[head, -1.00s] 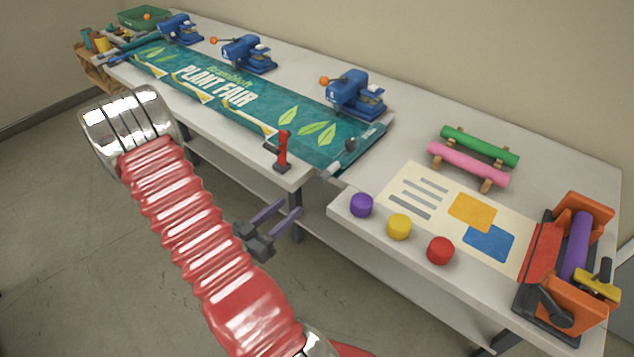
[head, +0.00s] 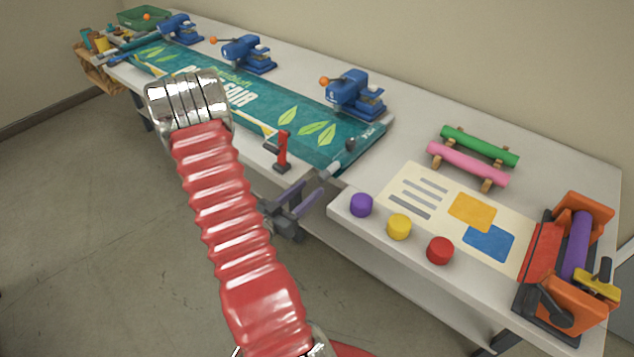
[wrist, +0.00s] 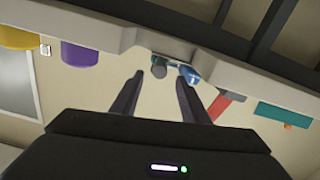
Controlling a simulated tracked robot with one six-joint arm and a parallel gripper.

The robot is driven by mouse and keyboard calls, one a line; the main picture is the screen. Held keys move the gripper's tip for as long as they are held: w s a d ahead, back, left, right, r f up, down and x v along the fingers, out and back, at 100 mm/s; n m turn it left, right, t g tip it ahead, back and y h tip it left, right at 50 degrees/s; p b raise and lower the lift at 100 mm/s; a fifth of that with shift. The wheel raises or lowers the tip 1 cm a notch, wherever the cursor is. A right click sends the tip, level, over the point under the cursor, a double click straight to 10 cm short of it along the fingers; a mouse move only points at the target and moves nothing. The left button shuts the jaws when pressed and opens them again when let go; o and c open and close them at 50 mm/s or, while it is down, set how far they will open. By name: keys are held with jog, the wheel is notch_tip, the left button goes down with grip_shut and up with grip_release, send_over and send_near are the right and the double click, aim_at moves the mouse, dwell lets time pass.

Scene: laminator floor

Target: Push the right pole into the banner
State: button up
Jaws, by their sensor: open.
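The green banner (head: 270,112) reading "PLANT FAIR" lies flat along the long table. At its right end, a grey pole end (head: 332,170) sticks out past the hem at the table's front edge. How far the pole reaches inside is hidden. My gripper (head: 312,192) is in front of the table edge, close to this end, fingers apart and empty. In the wrist view, a round grey end (wrist: 159,67), seemingly the pole's, shows beyond and between my fingertips (wrist: 156,78). No contact shows.
A red upright handle (head: 283,150) stands at the table edge left of the pole. Blue presses (head: 355,93) line the banner's far side. Purple (head: 361,204), yellow (head: 399,227) and red knobs (head: 440,250) edge the right-hand table. Open floor lies in front.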

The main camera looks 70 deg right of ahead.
aim_at(320, 180)
jog(key=shift+x, duration=2.5)
jog(key=shift+c, duration=0.2)
grip_shut()
